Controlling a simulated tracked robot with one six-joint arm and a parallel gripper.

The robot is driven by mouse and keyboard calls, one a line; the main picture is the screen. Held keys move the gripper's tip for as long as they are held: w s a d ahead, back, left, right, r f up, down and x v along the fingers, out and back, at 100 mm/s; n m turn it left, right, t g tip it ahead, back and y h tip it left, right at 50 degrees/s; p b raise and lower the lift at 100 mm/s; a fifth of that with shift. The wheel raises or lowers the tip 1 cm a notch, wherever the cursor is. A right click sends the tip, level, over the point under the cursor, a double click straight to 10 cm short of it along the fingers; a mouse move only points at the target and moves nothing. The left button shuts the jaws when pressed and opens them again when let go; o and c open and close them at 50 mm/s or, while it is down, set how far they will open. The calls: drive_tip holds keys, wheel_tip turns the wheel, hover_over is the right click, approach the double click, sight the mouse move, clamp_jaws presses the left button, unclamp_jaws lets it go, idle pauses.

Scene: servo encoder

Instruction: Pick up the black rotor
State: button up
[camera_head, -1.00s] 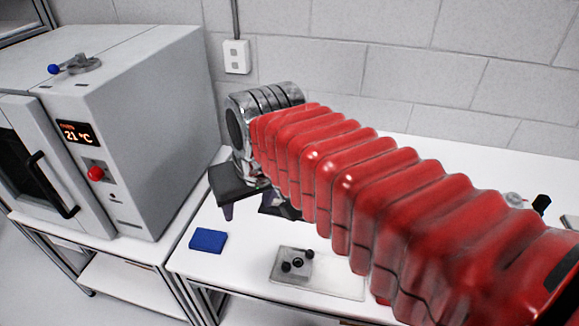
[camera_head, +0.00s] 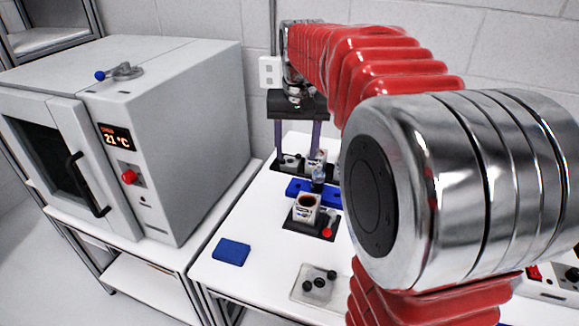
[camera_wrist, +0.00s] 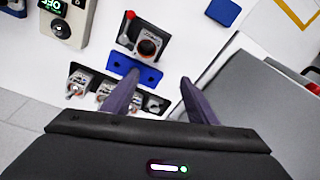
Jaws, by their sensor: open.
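I cannot clearly single out the black rotor. Several small black round parts (camera_head: 319,283) lie on a clear tray at the table's front in the head view, and one of them may be it. My gripper (camera_head: 298,156) is open and points down over the back of the table, away from that tray. In the wrist view my open gripper (camera_wrist: 160,77) has nothing visibly held between its fingers. Small parts in a dark rack (camera_head: 291,162) lie below and near the fingers. The rack also shows in the wrist view (camera_wrist: 85,72), partly hidden by a finger.
A blue block (camera_head: 300,188) and a white cup-like holder (camera_head: 306,208) with a red knob (camera_head: 327,233) stand in front of my gripper. A blue pad (camera_head: 231,252) lies at left. A grey oven (camera_head: 190,150) stands left of the table. My arm hides the right side.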

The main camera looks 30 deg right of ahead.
sight(319, 165)
drive_tip(key=w+d+f+m, duration=0.1)
drive_tip(key=w+d, duration=0.1)
drive_tip(key=d, duration=0.2)
drive_tip(key=w+d+f+m+g, duration=0.1)
drive_tip(key=w+d+f, duration=0.1)
drive_tip(key=d, duration=0.1)
drive_tip(key=w+d+f, duration=0.1)
drive_tip(key=w+d, duration=0.1)
drive_tip(key=d, duration=0.2)
drive_tip(key=shift+w+d+f+m+g+y, duration=0.25)
drive_tip(key=shift+d+f+m+g+y, duration=0.05)
drive_tip(key=shift+f+m+g, duration=0.1)
wheel_tip(319, 165, down, 9)
drive_tip(key=shift+r, duration=0.15)
drive_tip(key=shift+w+d+f, duration=0.15)
drive_tip(key=shift+f, duration=2.4)
